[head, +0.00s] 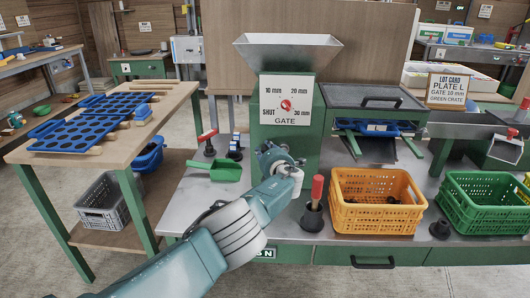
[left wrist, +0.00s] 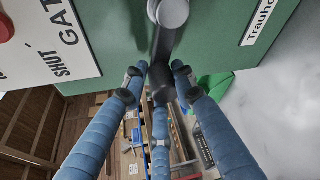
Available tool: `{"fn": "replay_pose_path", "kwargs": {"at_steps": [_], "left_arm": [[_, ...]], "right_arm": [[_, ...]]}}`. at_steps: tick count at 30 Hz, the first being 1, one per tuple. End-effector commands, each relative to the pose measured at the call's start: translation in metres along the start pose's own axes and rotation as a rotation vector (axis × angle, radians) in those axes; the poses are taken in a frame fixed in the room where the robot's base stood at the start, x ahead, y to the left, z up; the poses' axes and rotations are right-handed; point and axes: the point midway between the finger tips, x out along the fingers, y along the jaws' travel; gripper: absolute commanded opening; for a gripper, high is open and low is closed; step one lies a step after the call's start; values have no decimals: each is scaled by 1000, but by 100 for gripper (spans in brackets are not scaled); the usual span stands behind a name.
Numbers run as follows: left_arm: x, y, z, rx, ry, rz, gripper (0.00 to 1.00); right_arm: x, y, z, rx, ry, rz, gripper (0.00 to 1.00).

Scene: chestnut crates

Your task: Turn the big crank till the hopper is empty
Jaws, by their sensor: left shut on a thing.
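The metal hopper (head: 288,53) sits on a green machine (head: 290,145); its inside does not show, so I cannot tell its contents. A white gate plate (head: 270,88) with a red knob (head: 286,105) is on the machine's front. My left gripper (head: 284,162) is in front of the machine, below this plate, and covers the crank in the head view. In the left wrist view, the dark crank arm (left wrist: 164,42) runs from a round grey hub (left wrist: 173,12), and my left gripper's fingers (left wrist: 158,78) are shut around its handle end. My right gripper is not in view.
An orange crate (head: 378,225) holding a few dark pieces and a green crate (head: 478,222) stand to the right. A red-handled tool (head: 317,190) stands close beside my left gripper. A green scoop (head: 226,172) lies left. A lot card (head: 450,89) reads gate 10 mm, green crate.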

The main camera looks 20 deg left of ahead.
Motion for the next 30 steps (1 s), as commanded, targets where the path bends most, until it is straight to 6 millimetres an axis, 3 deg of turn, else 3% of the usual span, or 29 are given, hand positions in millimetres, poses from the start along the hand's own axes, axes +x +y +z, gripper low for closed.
{"fn": "replay_pose_path", "kwargs": {"at_steps": [1,14,15,17,30], "left_arm": [[-1,2,7,-2,-10,2,0],[-2,2,7,-2,-11,2,0],[-2,2,7,-2,-11,2,29],[-2,2,7,-2,-11,2,41],[0,-1,1,-53,-3,-20,43]], "right_arm": [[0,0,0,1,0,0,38],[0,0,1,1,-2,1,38],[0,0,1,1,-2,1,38],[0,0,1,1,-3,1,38],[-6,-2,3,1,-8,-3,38]]}}
